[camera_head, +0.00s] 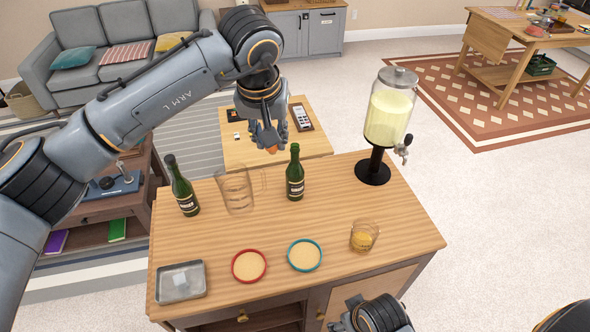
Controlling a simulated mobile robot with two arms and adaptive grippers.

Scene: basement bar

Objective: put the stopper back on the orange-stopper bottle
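Two dark green bottles with labels stand upright on the wooden bar counter (400,215). The left bottle (185,193) has a dark top. The right bottle (295,179) shows a bare green neck with no stopper seen on it. My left gripper (269,143) is above the back of the counter, behind and to the left of the right bottle's neck. A small orange piece, which looks like the orange stopper (272,149), shows between its fingers, partly hidden. My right gripper (350,318) is low at the bottom edge, in front of the counter, partly out of frame; its fingers are unclear.
A clear glass jug (236,190) stands between the bottles. A drink dispenser (388,115) stands at the back right. A red-rimmed dish (249,280), a teal-rimmed dish (305,269), an amber-filled glass (364,238) and a metal tray (180,294) are in front. Right counter edge is clear.

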